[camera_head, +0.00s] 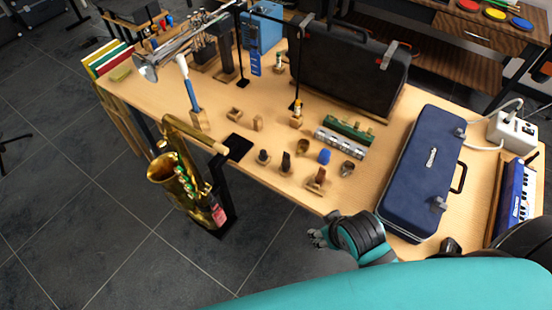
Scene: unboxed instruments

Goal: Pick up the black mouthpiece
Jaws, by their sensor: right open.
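A small dark upright piece that looks like the black mouthpiece (286,162) stands near the front edge of the wooden table, in a group of small parts. A shorter black piece (263,156) stands just left of it, so I cannot be sure which is the mouthpiece. My right gripper (316,236) is open, with no object seen in it. It is off the table's front edge, below and right of the dark pieces and apart from them. My left gripper is not in view.
Around the mouthpiece stand a blue piece (324,156), a silver cup (347,168), a brass cup (303,147) and a brown piece (317,179). A dark blue case (425,165) lies to the right. A saxophone (183,187) stands before the table's left part.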

